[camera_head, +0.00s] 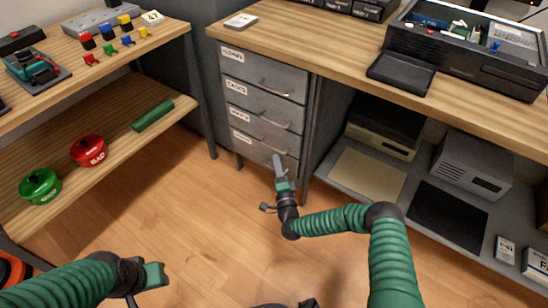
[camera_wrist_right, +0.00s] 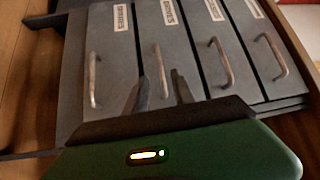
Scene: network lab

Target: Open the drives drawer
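A grey drawer unit (camera_head: 262,98) with several stacked drawers hangs under the wooden worktop. Each drawer has a white label and a metal bar handle; all look shut. The label print is too small to read surely. My right gripper (camera_head: 279,165) is in front of the lower drawers. In the right wrist view its fingers (camera_wrist_right: 161,90) are apart and empty, one on each side of the handle (camera_wrist_right: 158,68) of the drawer second from the bottom. I cannot tell whether they touch it. My left gripper (camera_head: 152,277) is low at the left, its fingers unclear.
A shelf (camera_head: 100,168) at the left holds a red pot (camera_head: 88,151), a green pot (camera_head: 40,186) and a green cylinder (camera_head: 152,115). An open computer case (camera_head: 465,55) stands on the worktop. The floor before the drawers is clear.

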